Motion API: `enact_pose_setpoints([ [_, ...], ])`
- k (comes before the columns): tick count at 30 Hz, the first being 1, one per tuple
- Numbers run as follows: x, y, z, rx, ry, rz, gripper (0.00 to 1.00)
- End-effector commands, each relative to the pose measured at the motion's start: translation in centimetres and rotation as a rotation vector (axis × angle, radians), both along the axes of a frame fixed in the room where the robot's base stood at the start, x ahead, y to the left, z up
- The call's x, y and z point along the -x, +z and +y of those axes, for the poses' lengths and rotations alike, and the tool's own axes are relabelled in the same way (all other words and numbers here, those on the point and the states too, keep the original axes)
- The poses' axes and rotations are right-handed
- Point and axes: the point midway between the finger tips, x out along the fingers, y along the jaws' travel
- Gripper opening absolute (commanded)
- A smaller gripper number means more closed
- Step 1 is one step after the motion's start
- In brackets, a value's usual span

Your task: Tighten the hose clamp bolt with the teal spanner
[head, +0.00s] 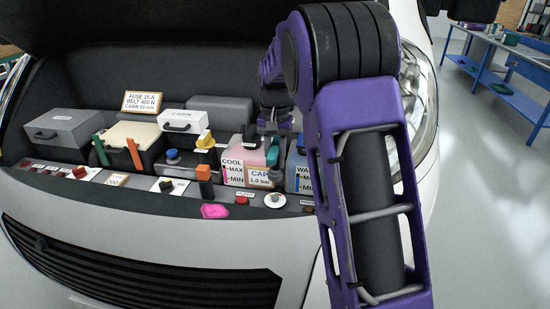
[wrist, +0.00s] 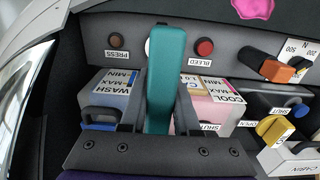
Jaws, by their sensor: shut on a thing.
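The teal spanner (wrist: 166,70) stands between the two grey fingers of my gripper (wrist: 160,118) and runs up the middle of the wrist view. The gripper is shut on it. In the head view a teal piece (head: 272,153) shows just below my gripper (head: 272,122), over the pink coolant tank. The spanner's far end overlaps a white round part (wrist: 148,47) in the wrist view; I cannot tell whether they touch. I cannot make out the hose clamp bolt for certain. My own arm covers the right of the bay in the head view.
A front ledge carries a red button (head: 242,200) and a white round part (head: 275,200). An orange-topped part (head: 204,174) and yellow cap (head: 206,140) stand to the left.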

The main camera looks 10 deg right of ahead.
Motion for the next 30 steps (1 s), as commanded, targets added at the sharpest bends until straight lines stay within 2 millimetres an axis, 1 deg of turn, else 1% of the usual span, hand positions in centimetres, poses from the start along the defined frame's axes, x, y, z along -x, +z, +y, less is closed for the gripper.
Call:
enact_pose_setpoints([
  [7,0.1,0.1,0.0,0.000,0.000,-0.001,0.00],
  [24,0.1,-5.0,0.0,-0.001,0.000,-0.001,0.00],
  [30,0.1,-5.7,0.0,-0.001,0.000,-0.001,0.00],
])
